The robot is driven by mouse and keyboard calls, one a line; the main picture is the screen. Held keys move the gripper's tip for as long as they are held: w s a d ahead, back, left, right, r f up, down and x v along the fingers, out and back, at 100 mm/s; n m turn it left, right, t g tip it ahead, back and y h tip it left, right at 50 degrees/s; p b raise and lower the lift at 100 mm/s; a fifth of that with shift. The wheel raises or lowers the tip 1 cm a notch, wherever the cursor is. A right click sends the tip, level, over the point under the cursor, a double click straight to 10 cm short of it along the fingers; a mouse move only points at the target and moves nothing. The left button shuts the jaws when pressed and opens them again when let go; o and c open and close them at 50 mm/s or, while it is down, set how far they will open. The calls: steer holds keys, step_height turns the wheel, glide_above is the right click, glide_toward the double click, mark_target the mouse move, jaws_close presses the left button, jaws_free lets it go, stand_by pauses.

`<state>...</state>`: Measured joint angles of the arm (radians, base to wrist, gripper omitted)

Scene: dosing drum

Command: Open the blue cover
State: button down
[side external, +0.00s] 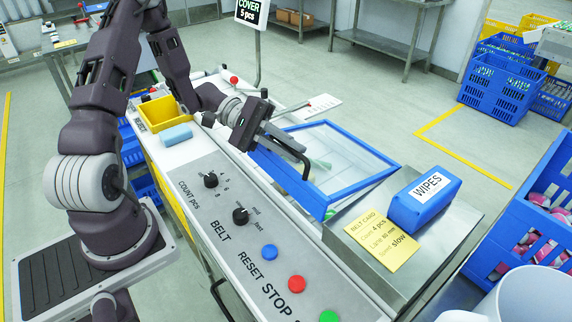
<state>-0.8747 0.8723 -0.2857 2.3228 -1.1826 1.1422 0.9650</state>
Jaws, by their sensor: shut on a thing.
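The blue cover (362,186) is a blue frame around a clear pane, beside the control panel in the side external view. It slopes, and I cannot tell how far it stands open. My gripper (270,137) is at the cover's near left side, shut on a dark curved handle (300,161) there. The gripper and handle hide part of the cover's left edge, and the exact contact between the fingers and handle is hard to see. Pale and greenish shapes show faintly through the pane.
The control panel (222,188) with knobs and coloured buttons lies in front. A blue WIPES pack (424,204) and a yellow belt card (381,240) lie right of the cover. A yellow bin (160,113) and light blue block (176,134) sit at left.

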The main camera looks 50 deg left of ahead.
steer(key=w+r+n+g+y, duration=0.1)
steer(key=w+r+n+g, duration=0.2)
steer(key=w+r, duration=1.3)
steer(key=shift+w+n+g, duration=0.4)
steer(key=shift+w+n, duration=0.85)
steer(key=shift+n, duration=0.45)
steer(key=c, duration=1.5)
jaws_free()
